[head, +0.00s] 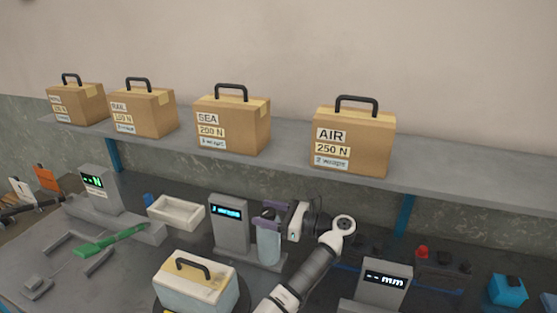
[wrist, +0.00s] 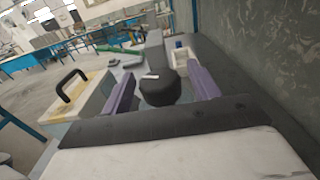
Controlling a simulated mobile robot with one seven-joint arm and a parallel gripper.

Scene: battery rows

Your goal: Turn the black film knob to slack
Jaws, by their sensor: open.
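The black film knob (wrist: 160,90) is a round dark cap with a short white mark on its top, seen in the wrist view. My gripper (wrist: 163,84) is open, with one purple finger on each side of the knob. A gap shows on both sides, though contact at the far edge is hard to judge. In the head view my gripper (head: 271,212) is at the top of a pale blue film roll (head: 269,246), right of a grey post with a lit display (head: 229,225). The knob is hard to make out there, largely covered by the fingers.
A wrapped box with a black handle (head: 195,284) stands in front, left of my arm. A white tray (head: 175,216) and a green-handled tool (head: 108,241) lie further left. A "mm" display post (head: 384,285) stands right. Labelled cartons (head: 352,142) line the shelf above.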

